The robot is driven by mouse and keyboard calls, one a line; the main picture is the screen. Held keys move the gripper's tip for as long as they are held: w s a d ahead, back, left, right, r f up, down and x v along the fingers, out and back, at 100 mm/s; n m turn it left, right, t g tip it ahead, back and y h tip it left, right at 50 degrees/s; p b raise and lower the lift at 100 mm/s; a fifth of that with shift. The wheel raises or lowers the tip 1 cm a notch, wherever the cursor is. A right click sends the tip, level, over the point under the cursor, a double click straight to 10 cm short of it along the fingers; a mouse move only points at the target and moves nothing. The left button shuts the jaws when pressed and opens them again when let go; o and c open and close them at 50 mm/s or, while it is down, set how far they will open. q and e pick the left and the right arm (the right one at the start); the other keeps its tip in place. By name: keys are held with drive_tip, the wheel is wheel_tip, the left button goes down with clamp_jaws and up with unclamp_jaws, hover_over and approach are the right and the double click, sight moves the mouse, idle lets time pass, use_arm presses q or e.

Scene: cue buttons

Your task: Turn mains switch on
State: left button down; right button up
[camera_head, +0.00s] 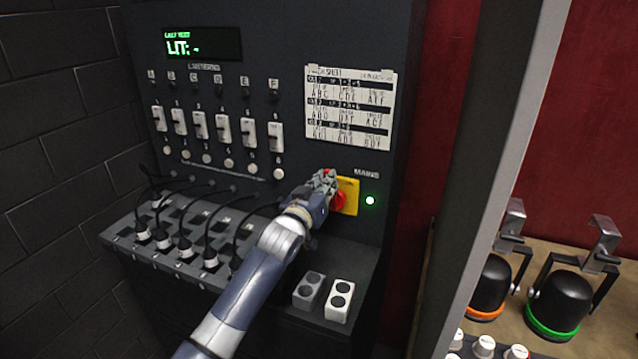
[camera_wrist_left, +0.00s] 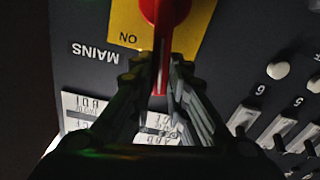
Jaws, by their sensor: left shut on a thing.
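The mains switch is a red rotary handle (camera_head: 338,203) on a yellow plate (camera_head: 351,188), at the lower right of the dark panel under the word MAINS. My left gripper (camera_head: 328,180) is at the switch and shut on the red handle. In the left wrist view the red handle (camera_wrist_left: 165,12) runs down between the fingers (camera_wrist_left: 163,75), and part of it is hidden by them. The yellow plate there shows the word ON beside the handle. A small green lamp (camera_head: 370,200) right of the switch is lit. My right gripper is not in view.
A display (camera_head: 202,43) reads LIT: -. Several white sliders (camera_head: 222,129) and a cue sheet (camera_head: 350,107) are on the panel. Lamps (camera_head: 559,304) stand on a shelf beyond a divider at right.

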use_arm(q)
drive_tip(key=shift+s+d+r+m, duration=0.15)
drive_tip(key=shift+d+m, duration=0.2)
drive_tip(key=shift+m, duration=0.25)
drive_tip(key=shift+s+d+f+m, duration=0.1)
drive_tip(key=shift+d+m, duration=0.25)
drive_tip(key=shift+m, duration=0.25)
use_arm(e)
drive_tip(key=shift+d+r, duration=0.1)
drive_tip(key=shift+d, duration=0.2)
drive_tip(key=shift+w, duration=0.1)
use_arm(q)
drive_tip(key=c, duration=1.6)
unclamp_jaws()
drive_tip(key=shift+o, duration=0.2)
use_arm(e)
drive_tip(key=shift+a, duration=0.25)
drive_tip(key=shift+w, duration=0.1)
